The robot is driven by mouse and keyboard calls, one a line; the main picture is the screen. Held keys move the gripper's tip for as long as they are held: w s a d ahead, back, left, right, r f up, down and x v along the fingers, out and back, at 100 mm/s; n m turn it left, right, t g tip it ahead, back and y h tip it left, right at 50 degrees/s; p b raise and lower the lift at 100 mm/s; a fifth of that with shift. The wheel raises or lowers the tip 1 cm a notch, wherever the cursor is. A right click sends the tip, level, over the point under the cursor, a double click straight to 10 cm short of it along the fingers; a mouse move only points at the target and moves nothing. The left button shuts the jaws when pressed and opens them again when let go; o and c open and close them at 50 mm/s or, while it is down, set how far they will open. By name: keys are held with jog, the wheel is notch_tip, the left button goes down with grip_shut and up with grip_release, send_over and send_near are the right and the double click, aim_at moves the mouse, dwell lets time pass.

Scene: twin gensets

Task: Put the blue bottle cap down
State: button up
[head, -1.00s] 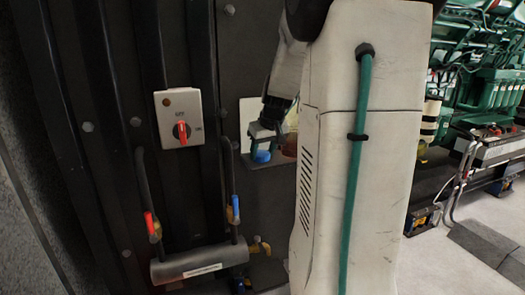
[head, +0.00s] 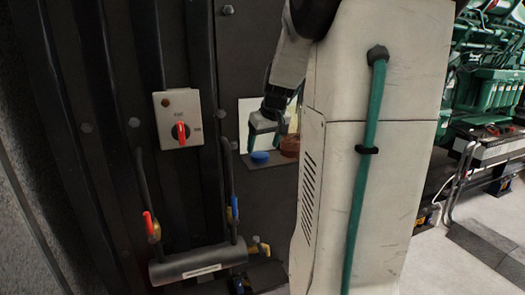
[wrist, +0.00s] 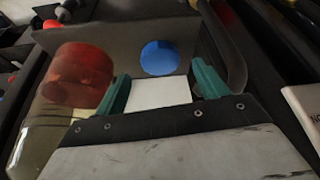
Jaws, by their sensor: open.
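The blue bottle cap (head: 260,157) rests on a small dark ledge (head: 268,178) on the wall panel. My gripper (head: 264,128) is just above it, with a small gap between fingers and cap. In the wrist view the cap shows as a round blue disc (wrist: 160,58), lying beyond the two green fingertips (wrist: 163,86). The fingers are apart and nothing is held between them. A white patch shows between them there.
A red-brown lid (wrist: 78,75) on a clear yellowish container stands close left of my gripper in the wrist view. A switch box (head: 178,118) with a red knob and a pipe manifold (head: 198,264) with red and blue valve handles are to the left.

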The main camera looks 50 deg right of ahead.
jog(key=v, duration=0.9)
jog(key=s+a+f+n+g+y, duration=0.1)
jog(key=a+f, duration=0.1)
jog(key=a, duration=0.8)
jog(key=s+a+f+n, duration=0.1)
jog(key=a, duration=0.8)
jog(key=s+a+f+n+g, duration=0.2)
jog(key=s+a+f, duration=0.6)
jog(key=s+a, duration=0.4)
jog(key=shift+s+a+y, duration=0.3)
jog(key=shift+s+a, duration=0.05)
jog(key=shift+a, duration=0.75)
